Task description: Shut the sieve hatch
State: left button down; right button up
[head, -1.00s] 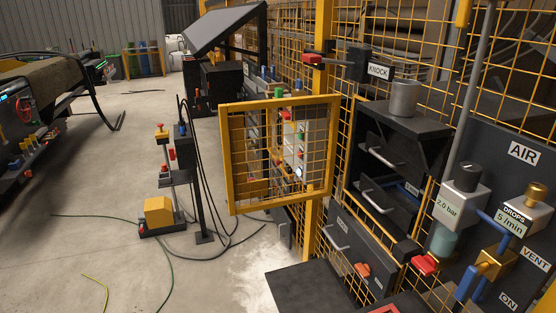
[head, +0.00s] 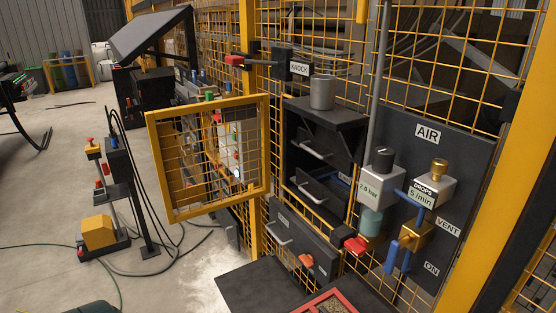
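A yellow-framed mesh door (head: 150,165), which looks like the sieve hatch, stands open, swung out to the left from the yellow post (head: 253,225). To its right is an opening in the fence with a black cabinet (head: 345,118), whose two trays (head: 318,195) have grey handles. A grey cup (head: 322,92) stands on the cabinet. Control panels show through the door's mesh. No latch can be made out clearly on the door. Neither of my grippers shows in the head view. A dark rounded shape at the bottom left edge is too cut off to identify.
A black surface (head: 250,287) and a red-framed tray (head: 325,303) are low in front. The AIR panel (head: 470,170) with valves is at the right. A black stand (head: 130,200) with cables and a yellow block (head: 98,232) are on the left floor. A red-tipped KNOCK lever (head: 235,61) sticks out above the door.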

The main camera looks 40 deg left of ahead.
aim_at(162, 134)
jog(key=z, duration=1.05)
jog(key=k+j, duration=0.15)
jog(key=j, duration=0.5)
jog(key=k+j, duration=0.2)
jog(key=j, duration=0.4)
jog(key=k+j, duration=0.15)
jog(key=j, duration=0.5)
jog(key=k+j, duration=0.2)
jog(key=j, duration=0.45)
jog(key=k+j, duration=0.15)
jog(key=j, duration=0.45)
jog(key=k+j, duration=0.15)
jog(key=j, duration=0.5)
jog(key=k+j, duration=0.2)
jog(key=j, duration=0.45)
jog(key=k+j, duration=0.15)
jog(key=j, duration=0.45)
